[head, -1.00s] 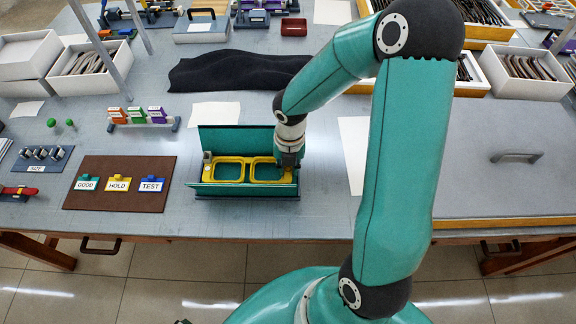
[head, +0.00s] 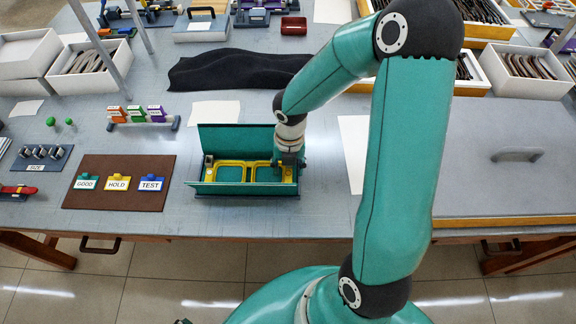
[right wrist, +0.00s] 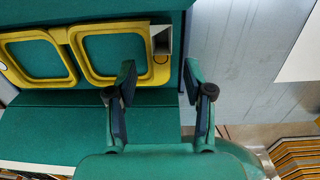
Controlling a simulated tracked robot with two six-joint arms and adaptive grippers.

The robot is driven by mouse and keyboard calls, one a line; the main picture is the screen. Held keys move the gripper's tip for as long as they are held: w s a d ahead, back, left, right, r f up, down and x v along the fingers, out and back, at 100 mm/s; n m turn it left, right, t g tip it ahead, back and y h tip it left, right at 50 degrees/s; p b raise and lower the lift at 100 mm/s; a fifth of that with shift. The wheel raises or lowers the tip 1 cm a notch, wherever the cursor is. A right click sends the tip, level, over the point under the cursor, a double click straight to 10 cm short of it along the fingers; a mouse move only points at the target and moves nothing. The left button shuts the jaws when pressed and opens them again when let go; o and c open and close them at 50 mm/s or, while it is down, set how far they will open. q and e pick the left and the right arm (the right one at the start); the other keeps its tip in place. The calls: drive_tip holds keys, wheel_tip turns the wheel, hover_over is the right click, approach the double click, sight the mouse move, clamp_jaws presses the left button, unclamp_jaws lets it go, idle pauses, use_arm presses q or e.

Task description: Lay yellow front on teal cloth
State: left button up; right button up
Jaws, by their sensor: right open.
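The yellow front (head: 248,173) lies level inside the open teal case, on the teal cloth surface (head: 230,174), which shows through both lens openings. It also shows at the upper left of the right wrist view (right wrist: 159,72), with a small grey block at its end. My right gripper (head: 289,160) is at the right end of the case. In the right wrist view its two fingers (right wrist: 160,95) stand apart with nothing between them, clear of the yellow front. The front's right end is partly hidden by the gripper in the head view. My left gripper is not in view.
The case's raised teal back panel (head: 235,138) stands behind the front. A brown board (head: 119,197) with GOOD, HOLD and TEST tags lies to the left. A black cloth (head: 235,72) lies behind. A large grey lidded box (head: 510,185) is at the right.

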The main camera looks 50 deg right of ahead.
wheel_tip(320, 180, up, 7)
drive_tip(key=p, duration=0.7)
idle(0.3)
drive_tip(key=shift+s+d, duration=0.1)
idle(0.4)
